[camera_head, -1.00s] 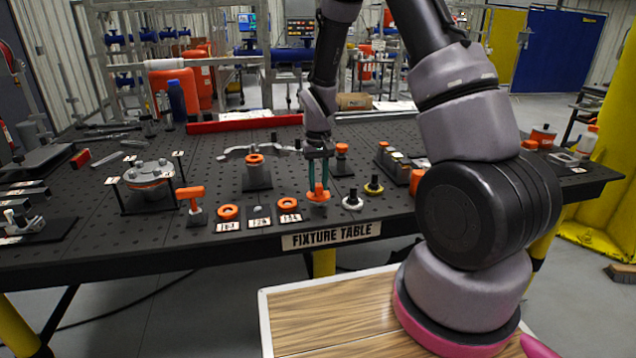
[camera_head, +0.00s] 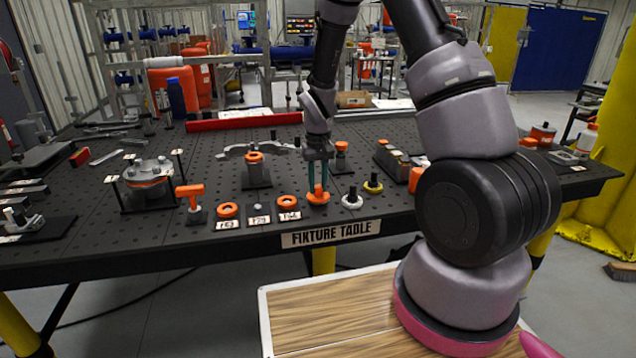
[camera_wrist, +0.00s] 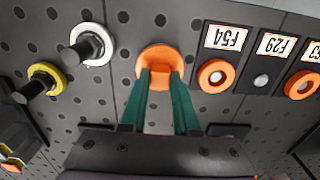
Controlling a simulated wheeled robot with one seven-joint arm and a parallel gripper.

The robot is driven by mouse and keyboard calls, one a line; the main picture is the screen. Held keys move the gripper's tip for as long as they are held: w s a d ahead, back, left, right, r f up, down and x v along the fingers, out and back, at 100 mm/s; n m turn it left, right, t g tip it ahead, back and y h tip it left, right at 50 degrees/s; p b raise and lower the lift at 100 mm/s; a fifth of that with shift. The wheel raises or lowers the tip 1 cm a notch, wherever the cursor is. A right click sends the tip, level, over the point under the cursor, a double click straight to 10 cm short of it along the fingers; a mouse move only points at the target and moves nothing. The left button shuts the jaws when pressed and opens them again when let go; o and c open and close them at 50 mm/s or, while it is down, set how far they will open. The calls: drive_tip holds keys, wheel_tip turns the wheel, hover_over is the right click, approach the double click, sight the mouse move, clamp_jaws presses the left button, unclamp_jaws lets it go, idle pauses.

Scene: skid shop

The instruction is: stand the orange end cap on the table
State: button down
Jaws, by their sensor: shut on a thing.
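The orange end cap (camera_head: 318,198) has a round flange and a narrower raised part. It is upright, flange down, at the front of the fixture table (camera_head: 120,238). My gripper (camera_head: 318,186) points down from above, its teal fingers shut on the raised part. In the wrist view the end cap (camera_wrist: 158,54) lies between the fingertips (camera_wrist: 160,76), with its disc spread out beyond them. The flange looks level and at the tabletop; I cannot tell for sure whether it touches.
To the left stand labelled plates with orange rings (camera_head: 288,202) and an orange T-handled piece (camera_head: 192,195). To the right are a white ring on a black post (camera_head: 352,199) and a yellow one (camera_head: 373,185). An orange-topped block (camera_head: 255,170) stands behind left.

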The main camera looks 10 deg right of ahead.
drive_tip(key=shift+f, duration=0.85)
drive_tip(key=shift+c, duration=1.7)
unclamp_jaws()
drive_tip(key=shift+r, duration=0.15)
drive_tip(key=shift+r, duration=3.35)
